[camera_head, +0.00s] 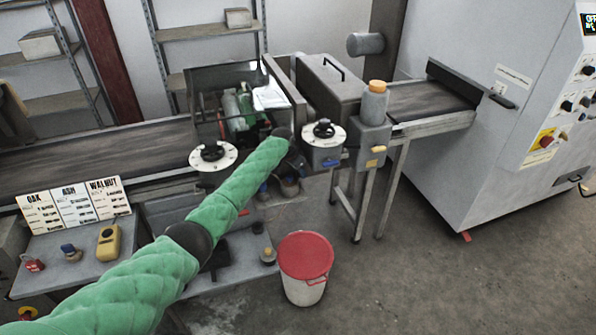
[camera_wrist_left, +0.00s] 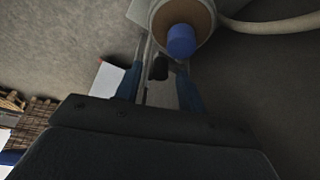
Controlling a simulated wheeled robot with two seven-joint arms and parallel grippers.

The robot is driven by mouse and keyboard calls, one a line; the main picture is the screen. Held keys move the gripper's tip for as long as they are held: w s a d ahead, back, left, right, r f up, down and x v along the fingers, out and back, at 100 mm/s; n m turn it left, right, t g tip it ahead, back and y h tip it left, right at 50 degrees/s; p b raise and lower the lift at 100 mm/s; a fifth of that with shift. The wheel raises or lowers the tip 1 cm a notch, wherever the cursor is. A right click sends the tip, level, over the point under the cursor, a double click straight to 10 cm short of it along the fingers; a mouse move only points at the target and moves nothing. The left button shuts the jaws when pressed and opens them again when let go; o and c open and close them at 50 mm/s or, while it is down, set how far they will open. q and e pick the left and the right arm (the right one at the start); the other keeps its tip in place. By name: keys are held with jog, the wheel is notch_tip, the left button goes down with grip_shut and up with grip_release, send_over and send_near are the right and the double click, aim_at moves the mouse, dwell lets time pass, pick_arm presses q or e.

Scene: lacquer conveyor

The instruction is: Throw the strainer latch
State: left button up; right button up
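My left arm reaches across the head view, its dark gripper (camera_head: 294,163) low in front of the conveyor, beside the grey housing with a round dial. In the left wrist view, my left gripper (camera_wrist_left: 159,92) has its two blue-tipped fingers apart. A small dark stub (camera_wrist_left: 158,68), possibly the strainer latch, shows between them with gaps at both sides; contact cannot be told. Just beyond is a round, tan-rimmed part with a blue cap (camera_wrist_left: 182,40), perhaps the strainer. No labelled strainer latch can be made out in the head view. My right gripper is out of view.
A white bucket with a red lid (camera_head: 306,256) stands on the floor below. An orange-capped bottle (camera_head: 374,103) sits on a grey unit with a yellow handle (camera_head: 377,149). A pale hose (camera_wrist_left: 270,22) runs right in the wrist view. The floor at right is clear.

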pick_arm(q)
jog(key=shift+a+r, duration=0.1)
jog(key=shift+r, duration=0.05)
jog(key=shift+s+a+r, duration=0.1)
jog(key=shift+r, duration=0.15)
jog(key=b+v, duration=0.2)
jog(key=v, duration=0.3)
jog(key=shift+a+r+b, duration=0.1)
jog(key=shift+r+b, duration=0.15)
jog(key=shift+b, duration=0.05)
jog(key=shift+s+a+r, duration=0.15)
jog(key=shift+s+r, duration=0.05)
jog(key=shift+r, duration=0.45)
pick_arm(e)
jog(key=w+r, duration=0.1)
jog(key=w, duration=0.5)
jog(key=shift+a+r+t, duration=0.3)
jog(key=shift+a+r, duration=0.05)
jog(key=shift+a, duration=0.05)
